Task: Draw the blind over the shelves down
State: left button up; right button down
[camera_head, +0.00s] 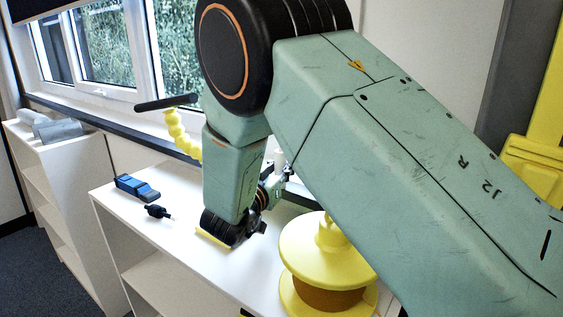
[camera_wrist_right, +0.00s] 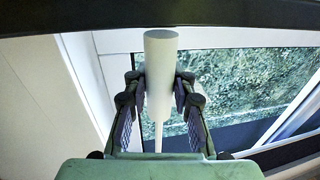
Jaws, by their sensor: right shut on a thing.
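My right gripper (camera_head: 275,184) is partly hidden behind my arm in the head view, low over the white shelves (camera_head: 180,248). In the right wrist view, my right gripper (camera_wrist_right: 158,95) is shut on a white cylindrical pull handle (camera_wrist_right: 160,60). A thin pale cord (camera_wrist_right: 158,137) runs from the handle between the fingers. The handle also shows as a small white piece (camera_head: 279,156) above the gripper in the head view. A dark blind (camera_head: 45,7) shows at the top left, above the window; most of it is out of view. My left gripper is not in view.
A blue block (camera_head: 137,187) and a small black item (camera_head: 158,212) lie on the shelf top. A yellow spool (camera_head: 325,252) stands right of my wrist. A grey tool (camera_head: 58,130) lies on the left shelf unit. A yellow segmented piece (camera_head: 182,137) is near the window.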

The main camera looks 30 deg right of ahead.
jog(key=shift+f, duration=0.1)
jog(key=c, duration=1.5)
grip_release()
jog(key=o, duration=0.4)
jog(key=shift+s+a+r, duration=0.2)
jog(key=shift+a+r, duration=0.05)
jog(key=shift+a, duration=0.05)
jog(key=shift+w+d+f, duration=0.15)
jog(key=shift+d, duration=0.1)
jog(key=shift+r, duration=0.2)
notch_tip(320, 180, up, 8)
jog(key=shift+r, duration=0.85)
jog(key=shift+a, duration=0.1)
